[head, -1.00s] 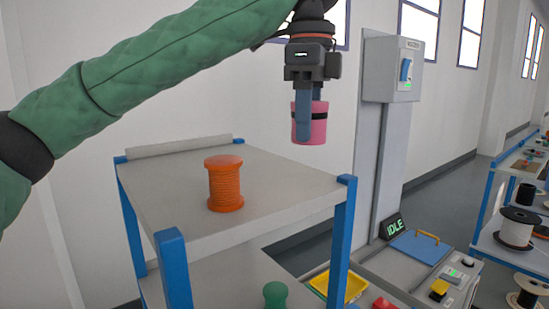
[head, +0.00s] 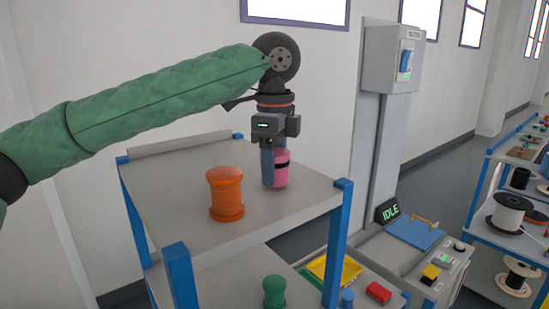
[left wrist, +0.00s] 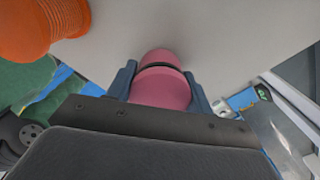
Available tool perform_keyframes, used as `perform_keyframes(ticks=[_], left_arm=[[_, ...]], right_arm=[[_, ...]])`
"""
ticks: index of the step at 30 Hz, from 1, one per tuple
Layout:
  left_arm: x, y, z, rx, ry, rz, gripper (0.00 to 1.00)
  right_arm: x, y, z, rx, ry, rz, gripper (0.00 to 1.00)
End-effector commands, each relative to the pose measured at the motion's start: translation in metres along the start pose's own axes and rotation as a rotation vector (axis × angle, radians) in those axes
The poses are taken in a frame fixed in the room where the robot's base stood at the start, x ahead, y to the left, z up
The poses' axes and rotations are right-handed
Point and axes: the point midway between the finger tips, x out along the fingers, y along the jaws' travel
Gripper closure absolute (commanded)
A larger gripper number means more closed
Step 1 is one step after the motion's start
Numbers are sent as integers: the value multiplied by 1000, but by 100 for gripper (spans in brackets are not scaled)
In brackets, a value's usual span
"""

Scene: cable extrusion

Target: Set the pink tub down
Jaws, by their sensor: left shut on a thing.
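The pink tub (head: 282,170) with a dark band is upright at the right part of the rack's grey top shelf (head: 270,211). My left gripper (head: 268,182) points down and is shut on it, partly hiding it in the head view. In the left wrist view the tub (left wrist: 160,88) sits between the two blue fingers (left wrist: 160,85). Its base is at or just above the shelf; I cannot tell if it touches. My right gripper is not in view.
An orange spool (head: 225,195) stands on the top shelf left of the tub, with a gap between. A grey roll-like ledge (head: 180,146) lines the back edge. A green spool (head: 274,291) and yellow tray (head: 334,270) are lower. A switch box (head: 393,58) is at right.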

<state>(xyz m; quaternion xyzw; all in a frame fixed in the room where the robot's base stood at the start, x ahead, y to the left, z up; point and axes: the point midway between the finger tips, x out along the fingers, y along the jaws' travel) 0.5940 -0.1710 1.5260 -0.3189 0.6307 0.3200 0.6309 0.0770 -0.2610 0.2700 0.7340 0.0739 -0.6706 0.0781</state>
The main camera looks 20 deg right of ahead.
Motion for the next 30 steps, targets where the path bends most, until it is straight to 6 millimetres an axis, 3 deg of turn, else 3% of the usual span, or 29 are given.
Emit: perform_keyframes(ticks=[13, 14, 16, 17, 30], left_arm=[[9, 0, 0, -1, 0, 0, 72], [9, 0, 0, -1, 0, 0, 43], [9, 0, 0, -1, 0, 0, 29], [9, 0, 0, -1, 0, 0, 27], [1, 0, 0, -1, 1, -3, 27]], right_arm=[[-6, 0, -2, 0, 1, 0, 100], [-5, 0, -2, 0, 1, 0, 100], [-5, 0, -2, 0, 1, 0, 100], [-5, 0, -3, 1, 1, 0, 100], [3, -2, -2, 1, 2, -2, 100]])
